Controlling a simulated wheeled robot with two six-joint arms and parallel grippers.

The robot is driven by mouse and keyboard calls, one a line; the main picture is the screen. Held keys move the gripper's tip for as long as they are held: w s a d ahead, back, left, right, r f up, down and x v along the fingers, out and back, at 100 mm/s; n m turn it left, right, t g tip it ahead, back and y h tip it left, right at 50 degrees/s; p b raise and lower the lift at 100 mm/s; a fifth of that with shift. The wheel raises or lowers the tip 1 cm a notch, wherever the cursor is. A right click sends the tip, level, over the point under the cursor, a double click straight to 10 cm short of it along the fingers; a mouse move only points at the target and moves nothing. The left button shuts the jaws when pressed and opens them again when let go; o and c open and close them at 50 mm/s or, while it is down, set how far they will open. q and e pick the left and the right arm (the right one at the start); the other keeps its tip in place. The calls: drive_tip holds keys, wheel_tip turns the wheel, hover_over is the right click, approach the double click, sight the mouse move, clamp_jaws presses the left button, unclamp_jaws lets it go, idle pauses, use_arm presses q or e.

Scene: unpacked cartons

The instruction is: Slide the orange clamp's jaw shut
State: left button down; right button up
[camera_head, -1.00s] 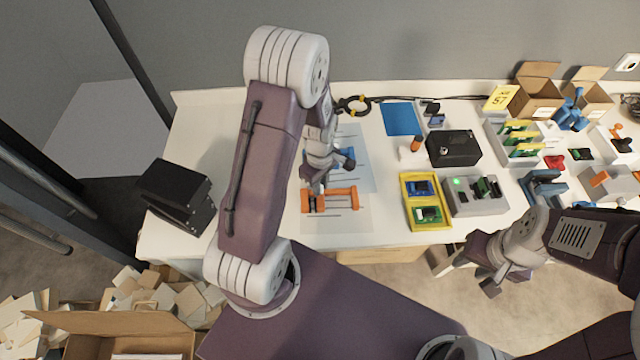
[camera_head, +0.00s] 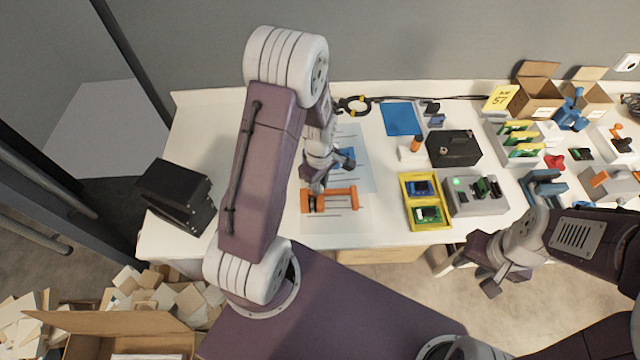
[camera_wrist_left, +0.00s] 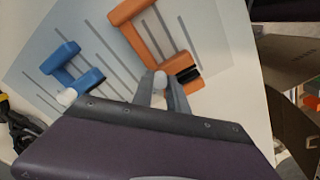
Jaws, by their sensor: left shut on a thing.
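The orange clamp (camera_head: 342,192) lies on a printed sheet near the table's front edge. In the left wrist view its long bar (camera_wrist_left: 136,40) runs diagonally, with a black part (camera_wrist_left: 188,75) at its near end. My left gripper (camera_head: 318,187) is down at the clamp's left end and is shut on the clamp; its grey fingers (camera_wrist_left: 165,88) hide part of it. Exactly which part is between the fingers is hard to see. The space between the clamp's two ends looks open. My right gripper (camera_head: 474,268) is open and empty, off the table's front edge.
A blue clamp (camera_head: 346,157) lies just behind, on a blue-tinted sheet; it also shows in the left wrist view (camera_wrist_left: 72,65). A yellow tray (camera_head: 408,222) and a grey box (camera_head: 478,208) stand to the right. A black bin (camera_head: 172,190) stands at the left.

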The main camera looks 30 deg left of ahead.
use_arm(q)
drive_tip(key=shift+s+a, duration=0.35)
drive_tip(key=shift+a, duration=0.25)
drive_tip(key=c, duration=1.3)
unclamp_jaws()
